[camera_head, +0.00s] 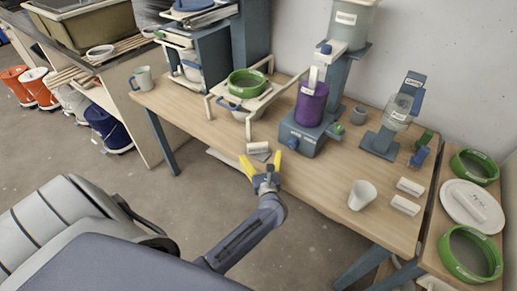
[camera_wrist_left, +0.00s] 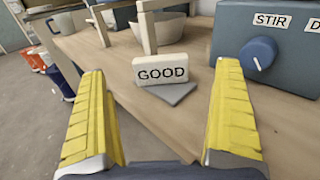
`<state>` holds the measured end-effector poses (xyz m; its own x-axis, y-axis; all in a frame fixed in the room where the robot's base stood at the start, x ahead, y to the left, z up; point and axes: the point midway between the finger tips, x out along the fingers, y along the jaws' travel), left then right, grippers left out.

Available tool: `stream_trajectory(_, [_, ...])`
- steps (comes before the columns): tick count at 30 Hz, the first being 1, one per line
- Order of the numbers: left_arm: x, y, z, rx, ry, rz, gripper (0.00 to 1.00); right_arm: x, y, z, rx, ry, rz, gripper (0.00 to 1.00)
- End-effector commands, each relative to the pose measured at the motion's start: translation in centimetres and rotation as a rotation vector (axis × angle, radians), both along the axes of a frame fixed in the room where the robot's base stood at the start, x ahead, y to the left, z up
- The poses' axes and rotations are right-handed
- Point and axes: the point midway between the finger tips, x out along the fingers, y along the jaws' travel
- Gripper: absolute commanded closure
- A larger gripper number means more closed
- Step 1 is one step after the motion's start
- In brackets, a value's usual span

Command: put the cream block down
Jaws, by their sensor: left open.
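A cream block (camera_head: 258,147) stands near the front edge of the wooden table. In the left wrist view the cream block (camera_wrist_left: 161,69) reads GOOD and stands upright on a thin grey pad (camera_wrist_left: 178,94). My left gripper (camera_head: 261,161) has two yellow fingers spread wide with nothing between them. It is just in front of the block, on the near side, and the fingers do not appear to touch it. My right gripper is in neither view.
A blue-grey stirrer base (camera_head: 305,138) with a purple bucket (camera_head: 311,104) stands to the right behind the block. A green ring (camera_head: 246,84) sits on a rack behind. A white cup (camera_head: 361,195) and two pale blocks (camera_head: 405,205) are farther right. Bare tabletop lies between.

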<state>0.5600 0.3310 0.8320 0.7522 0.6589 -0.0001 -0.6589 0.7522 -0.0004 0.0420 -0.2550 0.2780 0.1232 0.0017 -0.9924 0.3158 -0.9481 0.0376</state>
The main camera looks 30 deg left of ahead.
Motion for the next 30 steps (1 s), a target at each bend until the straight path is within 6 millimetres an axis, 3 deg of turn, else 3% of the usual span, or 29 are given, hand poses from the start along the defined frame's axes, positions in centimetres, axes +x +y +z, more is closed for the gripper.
stream_trajectory(6, [-2.3, -2.0, 0.0, 0.000, 0.001, 0.000, 0.01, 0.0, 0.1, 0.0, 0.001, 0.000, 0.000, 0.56])
stream_trajectory(12, [-3.3, -2.8, 0.0, 0.000, 0.000, 0.000, 0.01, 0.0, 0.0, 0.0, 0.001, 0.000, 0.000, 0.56])
stream_trajectory(30, [-3.5, -3.1, 0.3, 0.019, 0.001, -0.009, 0.01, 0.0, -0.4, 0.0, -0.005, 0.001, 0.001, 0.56])
